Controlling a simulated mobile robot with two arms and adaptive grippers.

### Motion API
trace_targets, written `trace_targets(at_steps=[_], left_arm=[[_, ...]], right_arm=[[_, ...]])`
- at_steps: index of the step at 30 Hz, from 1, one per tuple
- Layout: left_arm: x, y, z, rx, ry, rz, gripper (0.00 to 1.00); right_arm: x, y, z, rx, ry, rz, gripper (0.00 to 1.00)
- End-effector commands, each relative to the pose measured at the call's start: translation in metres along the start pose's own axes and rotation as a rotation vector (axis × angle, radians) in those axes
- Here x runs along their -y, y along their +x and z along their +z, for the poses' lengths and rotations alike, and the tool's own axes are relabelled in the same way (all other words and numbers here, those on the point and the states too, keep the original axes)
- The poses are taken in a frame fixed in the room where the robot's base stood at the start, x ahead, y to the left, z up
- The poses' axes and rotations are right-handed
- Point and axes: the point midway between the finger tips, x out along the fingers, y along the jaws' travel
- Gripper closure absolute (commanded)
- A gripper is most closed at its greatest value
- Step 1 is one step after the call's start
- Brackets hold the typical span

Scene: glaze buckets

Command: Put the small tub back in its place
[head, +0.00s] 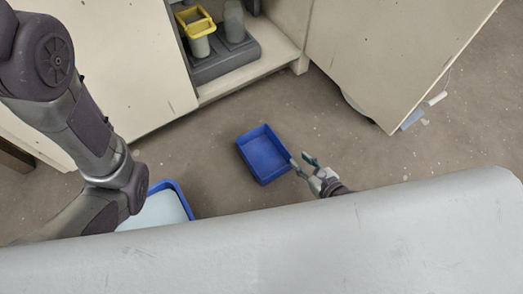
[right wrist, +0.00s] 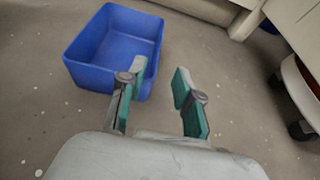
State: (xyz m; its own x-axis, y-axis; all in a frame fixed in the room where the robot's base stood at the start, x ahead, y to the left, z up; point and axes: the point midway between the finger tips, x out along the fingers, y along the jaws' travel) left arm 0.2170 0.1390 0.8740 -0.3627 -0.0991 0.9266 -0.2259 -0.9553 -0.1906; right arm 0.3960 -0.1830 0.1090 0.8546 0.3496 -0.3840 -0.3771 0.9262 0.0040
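A small blue tub (head: 263,154) stands upright and empty on the floor in the middle of the head view. It also shows at the upper left of the right wrist view (right wrist: 113,50). My right gripper (head: 303,161) is open and empty just right of the tub. In the right wrist view its two green-padded fingers (right wrist: 158,84) are apart, the left one overlapping the tub's near right edge; whether it touches cannot be told. My left arm comes in from the left, and its gripper is out of sight.
Another blue container (head: 180,188) with pale contents stands at lower left, partly hidden by my left arm. The open cabinet holds a yellow-rimmed container (head: 194,22) and a grey cylinder (head: 234,22) on a grey base (head: 222,65). An open door (head: 392,50) stands right.

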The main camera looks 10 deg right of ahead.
Motion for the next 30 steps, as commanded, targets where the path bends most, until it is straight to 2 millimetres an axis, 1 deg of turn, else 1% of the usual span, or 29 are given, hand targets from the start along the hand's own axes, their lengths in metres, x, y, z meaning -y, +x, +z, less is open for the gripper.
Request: trace_targets(at_steps=[1, 3, 6, 9, 14, 21, 25, 30], left_arm=[[0.000, -0.001, -0.001, 0.000, 0.000, 0.000, 0.69], [-0.001, -0.002, -0.001, 0.000, 0.000, 0.000, 0.69], [-0.001, -0.005, -0.002, 0.000, 0.000, 0.000, 0.69], [-0.001, -0.006, -0.002, 0.000, 0.000, 0.000, 0.69], [-0.002, -0.007, -0.003, 0.000, 0.000, 0.000, 0.69], [-0.004, -0.017, -0.006, -0.001, 0.000, 0.001, 0.69], [-0.004, -0.019, -0.007, -0.001, 0.000, 0.001, 0.69], [-0.004, -0.018, -0.007, -0.001, 0.000, 0.001, 0.69]], right_arm=[[0.000, 0.013, 0.001, 0.003, -0.002, 0.001, 0.67], [0.001, 0.027, 0.001, 0.004, -0.003, 0.000, 0.67], [0.000, 0.044, 0.000, 0.003, -0.004, 0.001, 0.67], [0.001, 0.054, 0.001, 0.002, -0.004, 0.000, 0.67], [0.000, 0.064, 0.002, 0.003, -0.004, 0.000, 0.67], [-0.001, 0.100, 0.003, 0.003, -0.006, 0.001, 0.67], [-0.001, 0.109, 0.003, 0.002, -0.004, 0.000, 0.67], [-0.001, 0.110, 0.004, 0.001, -0.004, 0.000, 0.67]])
